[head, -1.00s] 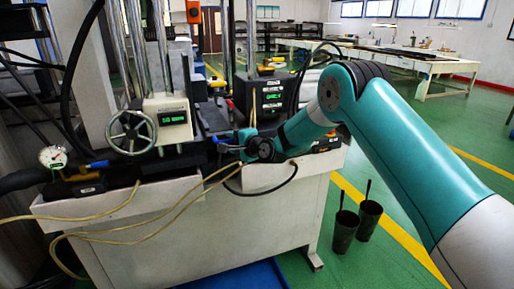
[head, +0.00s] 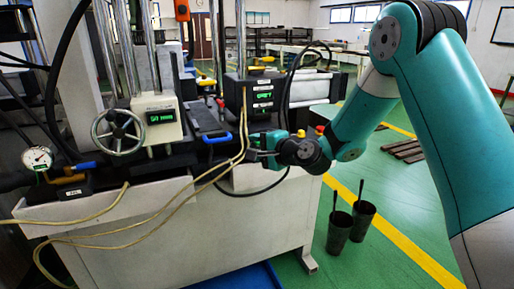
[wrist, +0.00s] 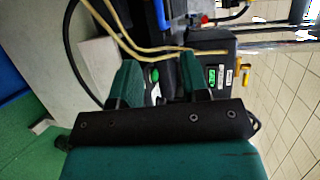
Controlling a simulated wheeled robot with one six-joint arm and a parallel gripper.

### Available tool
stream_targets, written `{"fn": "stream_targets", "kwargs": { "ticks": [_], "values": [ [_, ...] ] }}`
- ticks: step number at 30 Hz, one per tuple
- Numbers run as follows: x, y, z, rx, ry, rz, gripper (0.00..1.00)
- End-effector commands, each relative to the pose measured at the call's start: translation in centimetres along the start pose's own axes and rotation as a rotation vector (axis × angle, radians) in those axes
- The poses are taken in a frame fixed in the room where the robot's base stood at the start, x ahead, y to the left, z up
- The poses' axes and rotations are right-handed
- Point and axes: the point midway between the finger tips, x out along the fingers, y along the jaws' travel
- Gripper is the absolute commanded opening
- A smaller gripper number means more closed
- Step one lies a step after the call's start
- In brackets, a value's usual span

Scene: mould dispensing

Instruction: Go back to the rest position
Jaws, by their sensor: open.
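My gripper (head: 258,152) is at the front right of the grey machine bench (head: 190,235), and a yellowish hose passes close to its fingertips. In the wrist view my gripper (wrist: 162,72) has its two green fingers apart, with nothing held between them. Beyond the fingers, the wrist view shows a black control box (wrist: 212,72) with small green displays. The same control box (head: 262,97) stands behind my gripper in the head view. My arm is bent, with its elbow high at the right.
The yellowish hose (head: 160,205) drapes over the bench front. A handwheel (head: 118,132), a gauge (head: 37,158) and a blue-handled black part (head: 212,135) are on the machine. Two dark cups (head: 340,232) (head: 363,218) stand on the green floor, which is open to the right.

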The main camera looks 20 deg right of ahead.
Motion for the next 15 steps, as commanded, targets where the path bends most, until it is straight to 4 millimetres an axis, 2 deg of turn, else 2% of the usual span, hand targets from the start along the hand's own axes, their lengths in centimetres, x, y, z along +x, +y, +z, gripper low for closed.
{"fn": "stream_targets", "kwargs": {
  "ticks": [7,9,11,14,15],
  "values": [
    [0.0,-0.1,0.1,-0.002,-0.002,0.001,0.42],
    [-0.2,-0.6,0.8,-0.026,-0.02,0.013,0.42],
    [-0.7,-1.5,2.4,-0.076,-0.06,0.041,0.42],
    [-2.8,-3.5,6.8,-0.24,-0.182,0.13,0.42],
    [-4.2,-4.3,9.1,-0.332,-0.248,0.177,0.42]
  ]
}}
